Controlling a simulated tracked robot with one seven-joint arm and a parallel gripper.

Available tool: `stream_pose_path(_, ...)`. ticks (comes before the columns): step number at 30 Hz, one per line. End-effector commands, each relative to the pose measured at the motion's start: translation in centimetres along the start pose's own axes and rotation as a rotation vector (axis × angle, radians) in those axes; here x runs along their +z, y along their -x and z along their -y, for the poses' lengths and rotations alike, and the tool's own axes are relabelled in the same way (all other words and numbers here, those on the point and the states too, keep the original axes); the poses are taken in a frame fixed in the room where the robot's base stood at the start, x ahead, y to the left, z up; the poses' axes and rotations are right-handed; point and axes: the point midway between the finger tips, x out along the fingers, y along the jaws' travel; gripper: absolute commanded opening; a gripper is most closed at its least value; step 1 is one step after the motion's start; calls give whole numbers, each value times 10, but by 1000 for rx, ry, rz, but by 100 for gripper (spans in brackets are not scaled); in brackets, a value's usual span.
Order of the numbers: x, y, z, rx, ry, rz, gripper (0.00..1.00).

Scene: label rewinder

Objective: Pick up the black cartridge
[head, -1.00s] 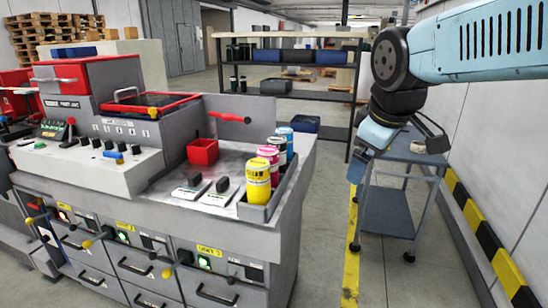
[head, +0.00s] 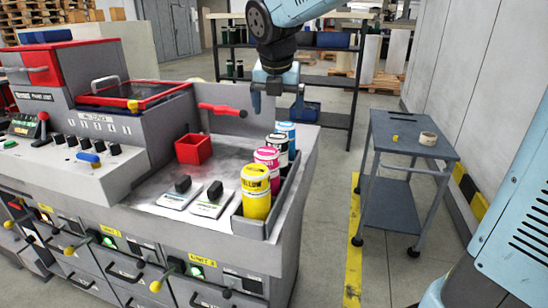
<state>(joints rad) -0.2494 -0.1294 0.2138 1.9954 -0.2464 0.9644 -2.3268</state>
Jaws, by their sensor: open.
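The black cartridge (head: 281,147) stands in a grey tray (head: 274,221) at the right edge of the machine top. It is in a row between the magenta cartridge (head: 266,168) in front and the cyan cartridge (head: 287,131) behind, so only its upper part shows, with a white lid. The yellow cartridge (head: 256,192) is nearest. My gripper (head: 276,108) points down with open, empty jaws, above and apart from the row, near the cyan and black cartridges in the picture.
A red bin (head: 194,149) and two small panels with black knobs (head: 183,184) sit left of the tray. A red handle (head: 222,109) sticks out behind. A grey cart (head: 409,135) with a tape roll stands right, across a clear floor strip. Shelving stands behind.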

Motion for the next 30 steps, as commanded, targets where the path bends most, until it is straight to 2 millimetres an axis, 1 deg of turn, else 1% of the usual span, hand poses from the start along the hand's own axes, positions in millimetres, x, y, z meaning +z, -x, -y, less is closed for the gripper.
stream_pose_path(1, 1, -1, -4, 0, 35, -1, 94)
stream_pose_path(5, 1, -6, -9, 1, 79, -2, 94)
stream_pose_path(8, 0, -19, -11, 1, 84, -4, 94)
stream_pose_path(15, -3, -60, -13, 4, 88, -5, 94)
stream_pose_path(18, -3, -74, -14, 4, 88, -4, 94)
stream_pose_path(21, -3, -82, -14, 5, 89, -3, 94)
stream_pose_path(26, -3, -89, -14, 6, 89, -2, 94)
stream_pose_path(30, -6, -105, -13, 5, 88, -5, 94)
